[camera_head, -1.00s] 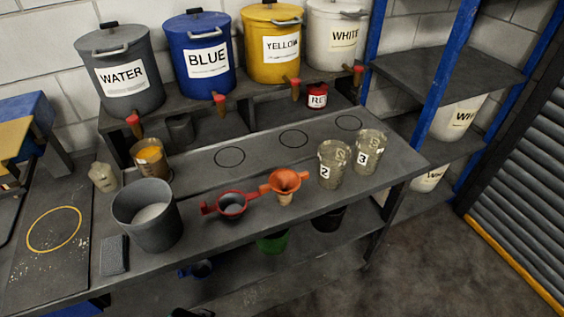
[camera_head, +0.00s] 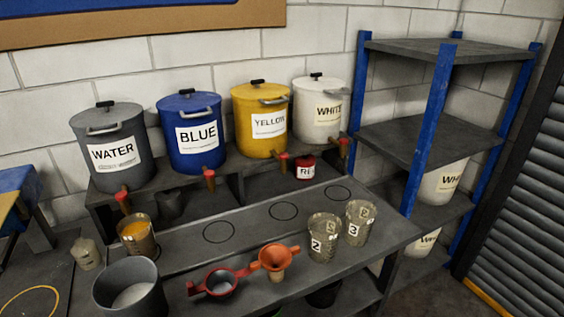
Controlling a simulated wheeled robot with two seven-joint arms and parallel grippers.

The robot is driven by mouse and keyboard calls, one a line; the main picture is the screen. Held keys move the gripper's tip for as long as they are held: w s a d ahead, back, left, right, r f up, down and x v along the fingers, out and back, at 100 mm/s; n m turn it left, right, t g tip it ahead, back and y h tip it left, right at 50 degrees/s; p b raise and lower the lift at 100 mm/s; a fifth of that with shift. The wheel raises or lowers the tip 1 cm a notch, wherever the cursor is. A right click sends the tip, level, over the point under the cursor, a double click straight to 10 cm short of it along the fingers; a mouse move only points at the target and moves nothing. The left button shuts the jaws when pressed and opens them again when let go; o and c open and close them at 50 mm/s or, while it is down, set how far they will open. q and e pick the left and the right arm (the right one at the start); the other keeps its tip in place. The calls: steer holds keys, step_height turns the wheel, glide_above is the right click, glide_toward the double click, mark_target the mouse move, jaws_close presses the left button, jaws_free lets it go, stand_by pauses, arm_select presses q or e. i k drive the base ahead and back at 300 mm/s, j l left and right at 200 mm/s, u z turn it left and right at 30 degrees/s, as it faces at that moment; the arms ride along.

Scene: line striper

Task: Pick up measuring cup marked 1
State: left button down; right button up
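Two clear measuring cups stand upright on the bench at the right, one marked 2 (camera_head: 322,240) and one marked 3 (camera_head: 360,222). A similar cup (camera_head: 138,237) with orange-yellow contents stands at the left, in front of the grey WATER drum. No number can be read on it, so I cannot tell whether it is the cup marked 1. Neither of my grippers is in view.
Drums marked WATER (camera_head: 112,150), BLUE (camera_head: 190,132), YELLOW (camera_head: 262,122) and WHITE (camera_head: 321,110) stand on a raised shelf. A grey bucket (camera_head: 128,290), red strainer (camera_head: 221,284) and orange funnel (camera_head: 276,258) line the front. The circle-marked strip (camera_head: 250,228) is clear.

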mark_target(135, 231)
steer(key=j+u, duration=0.15)
steer(key=u, duration=0.2)
steer(key=j+u, duration=0.1)
steer(key=u, duration=0.25)
steer(key=i+j+u, duration=0.1)
steer(key=u, duration=0.25)
steer(key=l, duration=0.55)
steer(key=k+l, duration=0.15)
steer(key=l, duration=0.4)
steer(key=u, duration=0.05)
